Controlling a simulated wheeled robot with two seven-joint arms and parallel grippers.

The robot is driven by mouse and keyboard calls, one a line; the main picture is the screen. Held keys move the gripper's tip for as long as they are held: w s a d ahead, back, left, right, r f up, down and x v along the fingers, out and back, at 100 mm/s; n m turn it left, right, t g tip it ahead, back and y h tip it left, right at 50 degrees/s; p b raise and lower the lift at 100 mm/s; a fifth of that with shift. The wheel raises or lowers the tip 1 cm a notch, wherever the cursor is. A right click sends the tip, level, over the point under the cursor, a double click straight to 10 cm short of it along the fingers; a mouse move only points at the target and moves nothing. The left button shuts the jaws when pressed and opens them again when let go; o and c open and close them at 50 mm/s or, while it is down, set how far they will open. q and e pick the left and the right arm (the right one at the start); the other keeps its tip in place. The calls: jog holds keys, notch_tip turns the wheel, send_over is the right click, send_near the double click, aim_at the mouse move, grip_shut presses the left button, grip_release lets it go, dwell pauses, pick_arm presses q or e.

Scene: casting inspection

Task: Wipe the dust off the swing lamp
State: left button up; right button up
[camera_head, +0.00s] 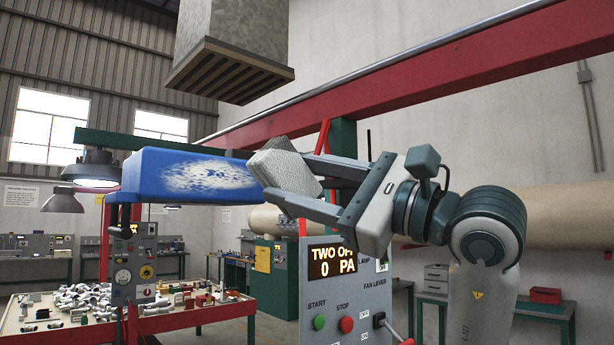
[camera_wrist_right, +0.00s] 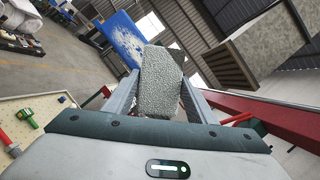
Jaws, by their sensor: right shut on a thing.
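The swing lamp (camera_head: 145,178) is a blue box-shaped head at the left centre in the head view, with a pale speckled dust patch (camera_head: 212,177) on its side. It also shows in the right wrist view (camera_wrist_right: 121,40). My right gripper (camera_head: 290,178) is shut on a grey, rough-textured block, the wiping pad (camera_head: 278,167). The pad also shows between the fingers in the right wrist view (camera_wrist_right: 161,85). In the head view the pad overlaps the lamp's right end by the dust patch; I cannot tell if they touch. My left gripper is not in view.
A control box (camera_head: 340,290) with a lit display and start and stop buttons stands below my right gripper. A red beam (camera_head: 430,75) crosses above. A grey hood (camera_head: 232,70) hangs overhead. A red-edged table (camera_head: 185,325) with several castings is at the lower left.

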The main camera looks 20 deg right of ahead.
jog(key=shift+w+a+p, duration=0.25)
jog(key=shift+w, duration=0.45)
jog(key=shift+w+a+p, duration=0.2)
jog(key=shift+w+a, duration=0.05)
jog(key=shift+w, duration=0.4)
jog(key=shift+w+a+p, duration=0.25)
jog(key=shift+w, duration=0.45)
jog(key=shift+w+a, duration=0.3)
jog(key=shift+w, duration=0.55)
jog(key=shift+s+a, duration=0.1)
jog(key=shift+a, duration=0.05)
jog(key=shift+s+a+b, duration=0.3)
jog(key=shift+a+b, duration=0.05)
jog(key=shift+a, duration=0.5)
jog(key=shift+s+a+b, duration=0.3)
jog(key=shift+a, duration=0.5)
jog(key=shift+s+a+b, duration=0.3)
jog(key=shift+a+b, duration=0.1)
jog(key=shift+a, duration=0.5)
jog(key=shift+s+a+b, duration=0.25)
jog(key=shift+a+b, duration=0.1)
jog(key=shift+a, duration=0.55)
jog(key=shift+s+a, duration=0.1)
